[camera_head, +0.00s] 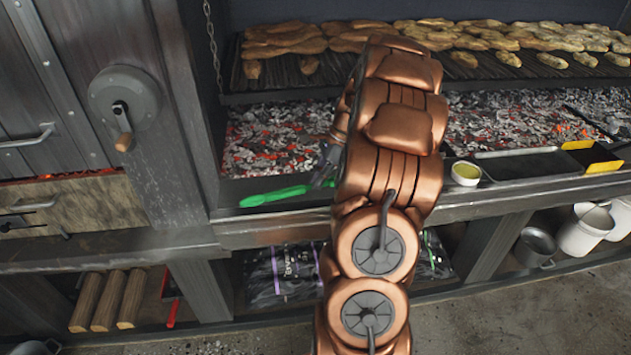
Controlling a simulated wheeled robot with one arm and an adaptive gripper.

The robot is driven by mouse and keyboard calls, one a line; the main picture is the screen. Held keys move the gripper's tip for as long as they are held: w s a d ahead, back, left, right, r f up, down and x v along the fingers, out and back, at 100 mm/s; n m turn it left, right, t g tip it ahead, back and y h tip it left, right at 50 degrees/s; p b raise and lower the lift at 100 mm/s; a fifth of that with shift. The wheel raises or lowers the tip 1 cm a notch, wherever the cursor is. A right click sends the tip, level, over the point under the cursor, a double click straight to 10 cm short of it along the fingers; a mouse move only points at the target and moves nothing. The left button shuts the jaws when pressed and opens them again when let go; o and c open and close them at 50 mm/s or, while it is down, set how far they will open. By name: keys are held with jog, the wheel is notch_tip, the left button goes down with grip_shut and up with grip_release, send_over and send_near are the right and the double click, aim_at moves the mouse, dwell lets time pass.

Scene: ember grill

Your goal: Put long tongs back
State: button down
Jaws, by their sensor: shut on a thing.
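I cannot make out the long tongs for certain in the head view. My copper-coloured arm stands across the middle and covers much of the ledge and the ember bed behind it. Only a grey sliver of what looks like my gripper (328,158) shows at the left edge of the arm. It is shut, but what it holds is hidden behind the arm. A green-handled tool (276,196) lies along the ledge just left of the arm. Its right end runs close to the grey sliver, and I cannot tell whether they touch.
Glowing coals (270,140) lie below a grill grate with breads and other food (290,40). Right of my arm, the front ledge (270,230) holds a small cup (466,173), a dark tray (528,164) and a yellow-edged container (592,156). Logs (108,300) and bags (282,273) sit below.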

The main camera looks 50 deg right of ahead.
jog(key=shift+s+d+f+b, duration=0.1)
jog(key=shift+f+b, duration=0.4)
jog(key=shift+f, duration=1.6)
jog(key=shift+c, duration=1.2)
grip_release()
jog(key=shift+o, duration=1.2)
jog(key=shift+r, duration=0.1)
